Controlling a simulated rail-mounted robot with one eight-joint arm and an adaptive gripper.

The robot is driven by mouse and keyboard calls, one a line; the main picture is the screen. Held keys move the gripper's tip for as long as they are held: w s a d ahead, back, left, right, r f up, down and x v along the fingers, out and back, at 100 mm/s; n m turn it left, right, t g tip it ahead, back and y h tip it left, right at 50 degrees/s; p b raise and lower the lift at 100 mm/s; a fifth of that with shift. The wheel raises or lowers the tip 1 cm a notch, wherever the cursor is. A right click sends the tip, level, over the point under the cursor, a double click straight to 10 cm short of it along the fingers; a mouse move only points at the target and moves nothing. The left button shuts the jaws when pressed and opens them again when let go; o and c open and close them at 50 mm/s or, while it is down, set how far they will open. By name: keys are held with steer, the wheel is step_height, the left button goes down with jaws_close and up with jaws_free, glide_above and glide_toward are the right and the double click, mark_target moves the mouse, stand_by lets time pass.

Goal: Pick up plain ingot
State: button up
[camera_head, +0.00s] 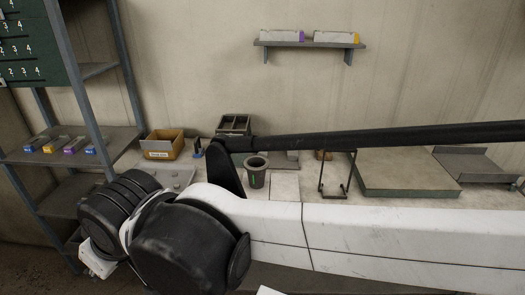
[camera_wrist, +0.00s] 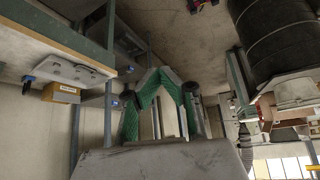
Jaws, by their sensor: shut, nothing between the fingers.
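My gripper (camera_wrist: 158,76) shows in the wrist view with its green-padded fingers brought together at the tips, with nothing visible between them. In the head view my arm crosses the front and the fingers cannot be made out. Several small grey ingots (camera_head: 62,146) with blue, yellow and purple end marks lie on the left rack's shelf. Two pale ingots (camera_head: 279,36) with purple and yellow ends lie on the wall shelf. I cannot pick out an unmarked ingot in either view.
The metal rack (camera_head: 88,90) stands at the left. The workbench (camera_head: 285,188) holds an orange box (camera_head: 163,146), also in the wrist view (camera_wrist: 61,93), a dark cup (camera_head: 256,178), a black wire stand (camera_head: 322,178) and a large flat slab (camera_head: 405,173). My arm hides the bench front.

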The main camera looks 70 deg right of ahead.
steer(key=o, duration=1.4)
